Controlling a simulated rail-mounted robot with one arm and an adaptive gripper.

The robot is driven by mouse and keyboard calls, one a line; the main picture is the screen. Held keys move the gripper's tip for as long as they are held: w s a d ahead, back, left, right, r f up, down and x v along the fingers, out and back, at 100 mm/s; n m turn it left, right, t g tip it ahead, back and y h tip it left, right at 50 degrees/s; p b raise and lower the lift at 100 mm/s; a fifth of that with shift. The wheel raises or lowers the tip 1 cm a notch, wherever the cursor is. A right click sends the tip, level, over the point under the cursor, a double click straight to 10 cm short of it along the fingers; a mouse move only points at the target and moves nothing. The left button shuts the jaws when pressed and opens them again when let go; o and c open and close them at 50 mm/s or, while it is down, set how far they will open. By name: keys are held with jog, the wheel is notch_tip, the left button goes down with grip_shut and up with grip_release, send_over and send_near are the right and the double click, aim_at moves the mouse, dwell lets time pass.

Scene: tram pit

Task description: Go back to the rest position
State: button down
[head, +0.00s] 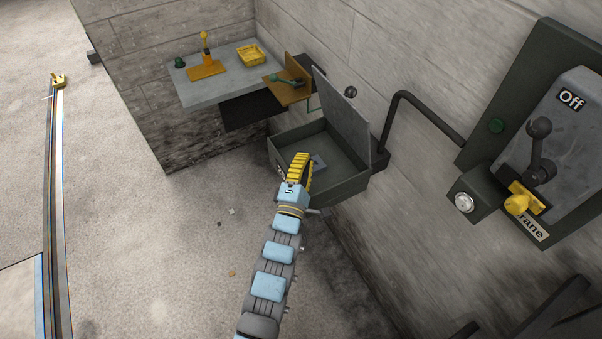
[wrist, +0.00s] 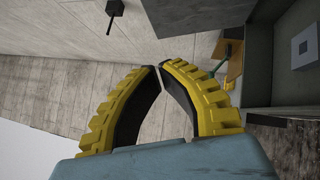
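My gripper (head: 301,156) has yellow ribbed fingers and shows at the end of my blue and grey arm, over the near-left edge of an open dark green box (head: 345,185). In the wrist view, the two fingertips of my gripper (wrist: 160,68) meet, with nothing visible between them. The box's lid (head: 342,120) stands raised against the wall. A small grey-blue piece (head: 319,163) lies in the box, partly hidden by the fingers. A small pale square with a dark centre (wrist: 303,47) shows at the right of the wrist view.
A grey wall shelf (head: 215,88) holds a yellow basket (head: 251,55), an orange stand with a lever (head: 206,68) and a green knob (head: 180,62). A crane switch box (head: 570,125) marked "Off" and a bent dark pipe (head: 425,112) are at right. The left floor is mostly clear beside a rail (head: 54,200).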

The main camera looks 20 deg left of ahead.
jog(key=v, duration=0.3)
jog(key=shift+s, duration=0.3)
jog(key=shift+r, duration=0.1)
